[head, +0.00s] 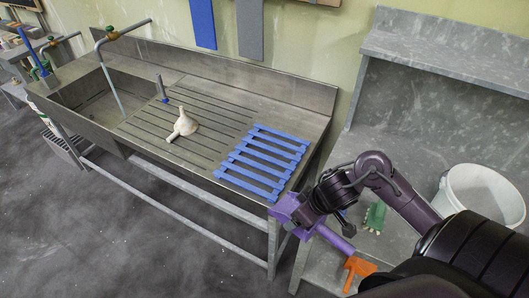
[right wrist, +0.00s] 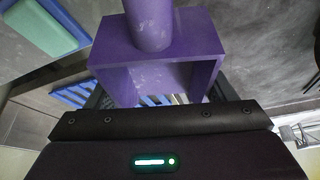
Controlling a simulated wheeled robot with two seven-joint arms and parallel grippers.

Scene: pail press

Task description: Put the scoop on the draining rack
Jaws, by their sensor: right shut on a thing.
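The purple scoop (head: 289,207) is off the surface, beside the front right corner of the sink bench. Its handle (head: 335,239) points down to the right. My right gripper (head: 338,207) is shut on the scoop; the fingertips are mostly hidden. In the right wrist view the scoop (right wrist: 150,60) fills the upper middle, with its open box end towards the camera. The blue slatted draining rack (head: 263,160) lies empty on the right end of the bench, up and left of the scoop. My left gripper is not in view.
A white bucket (head: 482,192), a green brush (head: 375,215) and an orange tool (head: 358,268) are on the grey bench at right. A tap (head: 113,34) stands over the sink.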

